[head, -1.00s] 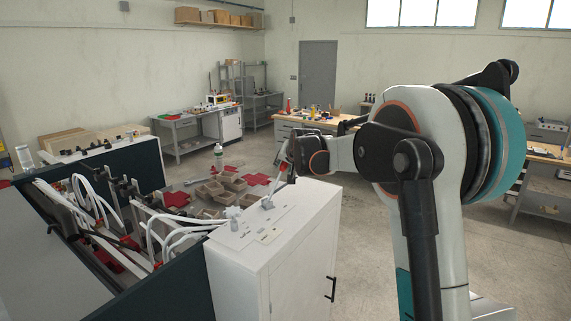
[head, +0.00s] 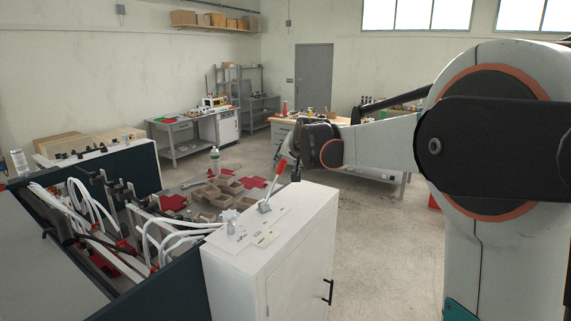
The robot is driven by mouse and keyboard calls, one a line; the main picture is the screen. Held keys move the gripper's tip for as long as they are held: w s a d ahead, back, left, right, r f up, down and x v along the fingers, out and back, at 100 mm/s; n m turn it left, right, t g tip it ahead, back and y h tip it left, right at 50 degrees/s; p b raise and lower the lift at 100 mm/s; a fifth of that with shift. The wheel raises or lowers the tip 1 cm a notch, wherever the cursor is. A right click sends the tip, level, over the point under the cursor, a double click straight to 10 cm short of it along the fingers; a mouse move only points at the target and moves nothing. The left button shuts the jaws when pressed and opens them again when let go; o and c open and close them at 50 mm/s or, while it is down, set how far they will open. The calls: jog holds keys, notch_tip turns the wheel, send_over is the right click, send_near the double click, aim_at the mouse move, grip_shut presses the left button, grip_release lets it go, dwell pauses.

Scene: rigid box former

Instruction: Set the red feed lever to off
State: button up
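The red feed lever (head: 281,164) has a red grip on a thin metal rod. It rises from a grey base on top of the white cabinet (head: 233,270) and leans up to the right. My gripper (head: 296,172) is just to the right of the red grip, pointing down above the cabinet's far edge. I cannot tell whether it touches the lever. The fingers are small and dark, so their opening is unclear. The off mark cannot be read at this size.
A second small grey fitting (head: 230,219) stands on the cabinet top left of the lever. The box former (head: 100,220), with white hoses and dark bars, lies to the left. Brown trays (head: 220,188) and red pieces sit behind the cabinet. Grey floor is open at right.

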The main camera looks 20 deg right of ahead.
jog(key=shift+v, duration=1.25)
jog(key=s+a+f+n+g+b, duration=0.1)
jog(key=s+a+f+n+b, duration=0.1)
jog(key=s+a+f+b, duration=0.2)
jog(key=s+a+f+n+g+y+b, duration=0.1)
jog(key=s+a+f+n+b, duration=0.2)
jog(key=s+f+b, duration=0.7)
jog(key=s+a+f+n+g+b, duration=0.2)
jog(key=s+a+f+b, duration=0.4)
jog(key=s+f, duration=1.6)
jog(key=s+b, duration=0.1)
jog(key=s, duration=0.4)
jog(key=shift+b, duration=0.35)
